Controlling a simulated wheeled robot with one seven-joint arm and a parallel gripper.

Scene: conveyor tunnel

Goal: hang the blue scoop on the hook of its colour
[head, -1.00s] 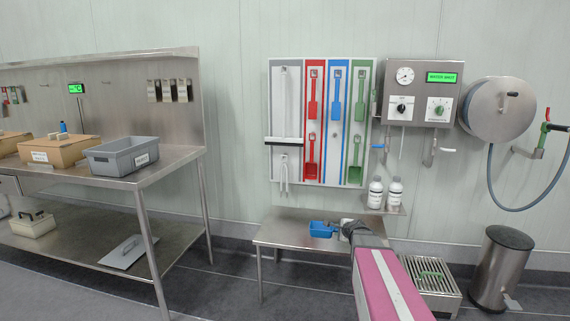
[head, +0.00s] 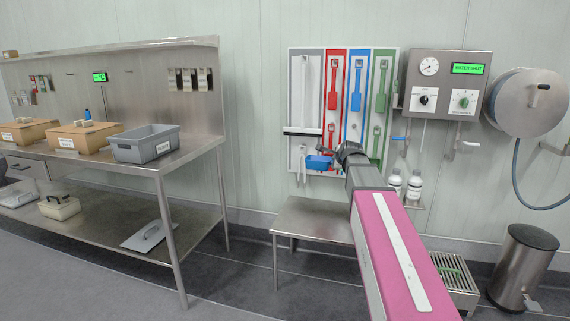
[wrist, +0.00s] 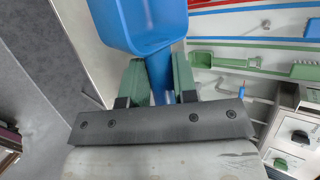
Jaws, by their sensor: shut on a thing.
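The blue scoop (head: 319,163) is held by my gripper (head: 337,152) in front of the lower part of the tool board (head: 309,49). In the wrist view the gripper's two green fingers (wrist: 160,85) are shut on the handle of the blue scoop (wrist: 142,22), with its bowl beyond the fingertips. The board has grey, red, blue and green panels. On the blue panel a blue tool (head: 356,85) hangs from the upper hook.
A low steel table (head: 312,218) stands bare below the board. A control box (head: 448,85) and white bottles (head: 414,186) are to the right. Red tools (head: 332,86) and green tools (head: 382,86) hang either side of the blue panel. A steel workbench (head: 190,158) is at left.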

